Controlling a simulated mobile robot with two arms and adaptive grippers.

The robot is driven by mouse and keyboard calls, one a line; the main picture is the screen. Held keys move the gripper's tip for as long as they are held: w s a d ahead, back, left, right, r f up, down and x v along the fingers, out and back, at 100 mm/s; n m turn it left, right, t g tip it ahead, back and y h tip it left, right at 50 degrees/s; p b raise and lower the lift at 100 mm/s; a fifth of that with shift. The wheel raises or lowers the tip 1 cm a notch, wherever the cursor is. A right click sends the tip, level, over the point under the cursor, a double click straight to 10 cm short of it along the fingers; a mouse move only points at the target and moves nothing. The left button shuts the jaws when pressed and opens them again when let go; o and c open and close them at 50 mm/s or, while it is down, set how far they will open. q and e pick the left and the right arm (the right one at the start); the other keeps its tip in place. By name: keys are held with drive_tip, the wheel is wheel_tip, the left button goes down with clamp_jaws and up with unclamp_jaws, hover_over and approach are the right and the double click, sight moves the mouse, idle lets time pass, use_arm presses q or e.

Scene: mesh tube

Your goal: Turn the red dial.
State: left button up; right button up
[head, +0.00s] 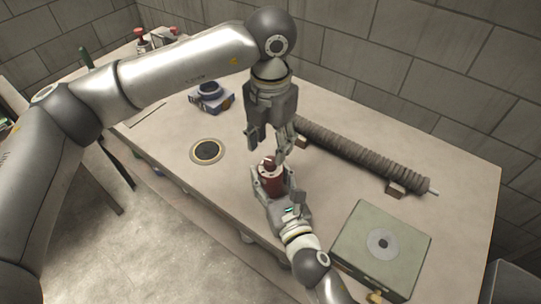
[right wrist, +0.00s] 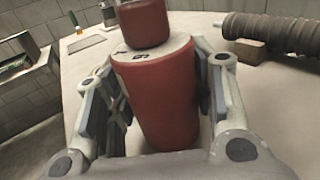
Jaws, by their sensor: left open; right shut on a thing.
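The red dial (head: 268,163) is a small red knob on the pale, marked top of a red tapered body (head: 271,184) near the table's front edge. In the right wrist view the dial (right wrist: 143,22) stands above the body (right wrist: 158,98). My right gripper (head: 273,190) is shut on the body, with a finger on each side; its fingers also show in the right wrist view (right wrist: 160,100). My left gripper (head: 269,148) is open and points down just above the dial. Whether its fingertips touch the dial cannot be told. The body's lower part is partly hidden by my right gripper.
A ribbed grey tube (head: 365,157) lies behind to the right on small blocks. A greenish box (head: 353,245) with a round disc stands at the right front. A dark ringed disc (head: 207,151) and a blue-grey device (head: 211,97) are to the left on the table (head: 180,175).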

sight(270, 160)
use_arm(q)
wheel_tip(270, 160, down, 5)
drive_tip(key=shift+f, duration=0.1)
idle(0.3)
clamp_jaws()
drive_tip(key=shift+m, duration=0.4)
drive_tip(key=m, duration=0.5)
drive_tip(key=shift+m, duration=0.3)
drive_tip(key=m, duration=0.5)
drive_tip(key=shift+m, duration=0.4)
